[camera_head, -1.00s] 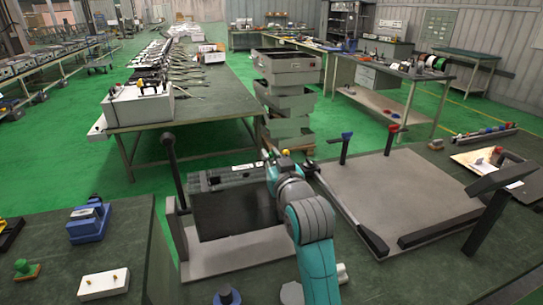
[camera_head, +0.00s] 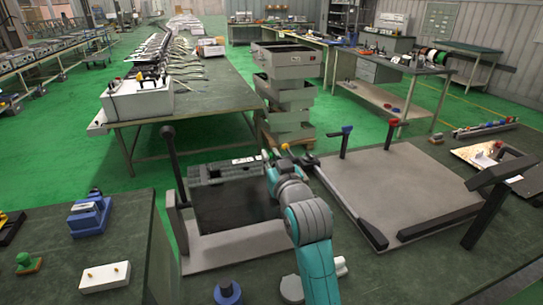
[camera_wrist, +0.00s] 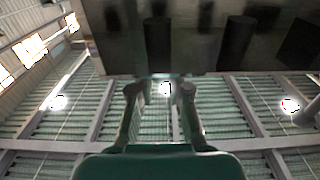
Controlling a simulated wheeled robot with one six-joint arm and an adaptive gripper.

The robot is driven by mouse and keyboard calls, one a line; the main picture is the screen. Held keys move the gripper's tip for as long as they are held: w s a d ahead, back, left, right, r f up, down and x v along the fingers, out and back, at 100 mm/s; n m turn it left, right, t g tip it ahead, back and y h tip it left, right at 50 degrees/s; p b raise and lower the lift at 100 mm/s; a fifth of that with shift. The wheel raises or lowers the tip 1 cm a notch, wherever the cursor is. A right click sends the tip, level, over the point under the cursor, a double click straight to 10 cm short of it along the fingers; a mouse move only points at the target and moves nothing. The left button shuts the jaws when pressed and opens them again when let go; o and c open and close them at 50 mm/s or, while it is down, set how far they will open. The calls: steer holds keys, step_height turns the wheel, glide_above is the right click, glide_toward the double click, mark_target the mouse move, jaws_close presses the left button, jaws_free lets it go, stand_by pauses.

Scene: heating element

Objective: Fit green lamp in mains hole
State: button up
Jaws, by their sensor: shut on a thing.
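My gripper (camera_head: 274,158) is at the right edge of a dark panel (camera_head: 232,207) in a grey frame. In the wrist view its two fingers (camera_wrist: 160,90) point up, a little apart, below a grey surface (camera_wrist: 205,45) with several dark cylinders. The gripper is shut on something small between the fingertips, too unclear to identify. A green lamp cannot be made out there, and neither can the mains hole. A green knob-like piece on an orange base (camera_head: 27,263) lies on the left bench.
A pale board (camera_head: 385,185) with blue-topped and red-topped posts lies right of my arm. A blue device (camera_head: 89,216) and a white block (camera_head: 104,277) sit on the left bench. Grey bins (camera_head: 287,95) stand stacked behind.

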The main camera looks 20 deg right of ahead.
steer(key=shift+f, duration=0.4)
steer(key=o, duration=0.8)
steer(key=shift+o, duration=0.2)
steer(key=s, duration=1.2)
